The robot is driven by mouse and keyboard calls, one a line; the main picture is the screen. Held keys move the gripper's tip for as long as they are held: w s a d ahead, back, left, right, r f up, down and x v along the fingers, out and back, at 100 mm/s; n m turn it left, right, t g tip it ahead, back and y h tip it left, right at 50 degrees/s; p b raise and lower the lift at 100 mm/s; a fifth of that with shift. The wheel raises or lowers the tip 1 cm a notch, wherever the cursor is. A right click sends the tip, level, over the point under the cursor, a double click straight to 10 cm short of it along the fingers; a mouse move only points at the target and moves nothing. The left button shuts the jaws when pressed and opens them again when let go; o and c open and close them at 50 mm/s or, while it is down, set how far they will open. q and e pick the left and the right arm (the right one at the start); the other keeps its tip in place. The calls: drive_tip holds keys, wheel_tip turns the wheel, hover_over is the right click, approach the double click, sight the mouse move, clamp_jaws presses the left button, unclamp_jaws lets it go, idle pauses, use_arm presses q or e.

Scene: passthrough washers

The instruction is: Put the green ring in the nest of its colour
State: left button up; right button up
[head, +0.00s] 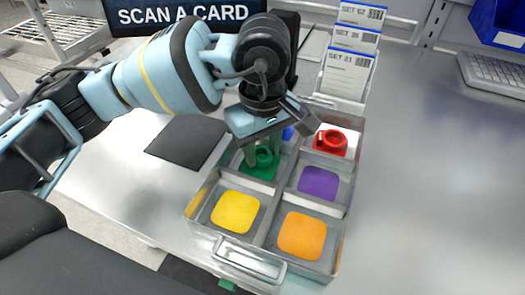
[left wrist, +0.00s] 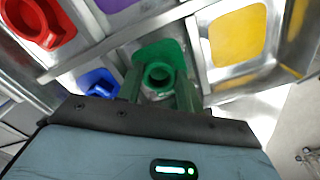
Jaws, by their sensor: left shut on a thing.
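The green ring (head: 265,157) is between the fingers of my left gripper (head: 262,153), which is shut on it. In the left wrist view the green ring (left wrist: 159,77) shows between the two fingertips of the left gripper (left wrist: 159,90). The green nest (head: 258,172) is a green pad in a compartment of the metal tray (head: 278,207). The ring is over this pad, inside the compartment's outline; I cannot tell whether it touches the pad. The pad (left wrist: 150,52) also shows around the ring in the left wrist view. My right gripper is not in view.
A red ring (head: 331,141) and a partly hidden blue ring (head: 288,133) sit in other compartments. The purple (head: 318,182), yellow (head: 236,211) and orange (head: 302,235) nests are empty. Cards (head: 347,72) stand behind the tray.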

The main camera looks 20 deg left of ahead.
use_arm(q)
drive_tip(key=shift+f, duration=0.75)
drive_tip(key=shift+f, duration=0.1)
drive_tip(key=shift+f, duration=0.15)
drive_tip(key=o, duration=1)
drive_tip(key=shift+c, duration=0.2)
wheel_tip(320, 180, up, 12)
drive_tip(key=shift+r, duration=0.25)
